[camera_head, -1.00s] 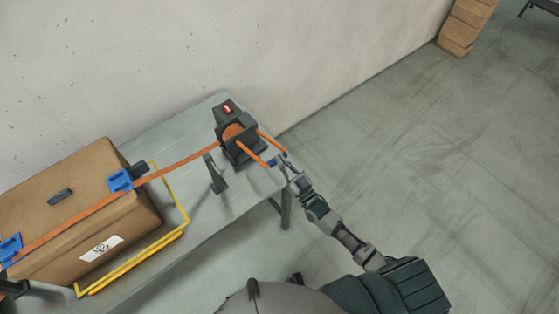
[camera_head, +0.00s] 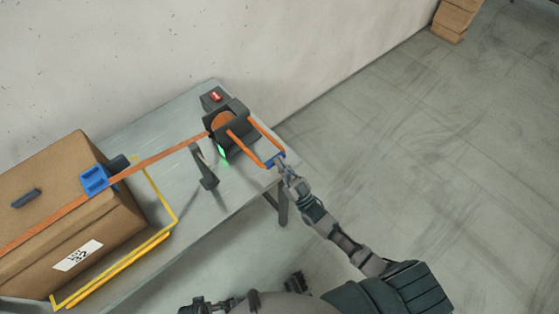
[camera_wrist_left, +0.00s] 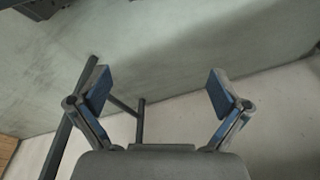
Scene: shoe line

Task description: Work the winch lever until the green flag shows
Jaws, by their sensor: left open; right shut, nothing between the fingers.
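The winch (camera_head: 240,107) is a dark block with an orange strap drum, standing at the right end of the grey table. Its orange U-shaped lever (camera_head: 240,141) points down and right to a blue grip (camera_head: 271,162). A bright green flag (camera_head: 222,151) shows at the winch's lower left side. My right gripper (camera_head: 281,163) is shut with nothing between its fingers, right at the blue grip; I cannot tell whether it touches. My left gripper (camera_wrist_left: 158,92) is open and empty in the left wrist view, its blue-padded fingers wide apart.
An orange strap (camera_head: 160,157) runs from the winch over a cardboard box (camera_head: 115,220) with a blue corner piece (camera_head: 95,180). A yellow outline (camera_head: 172,205) surrounds the box on the table (camera_head: 150,135). A dark bracket (camera_head: 204,168) stands under the strap.

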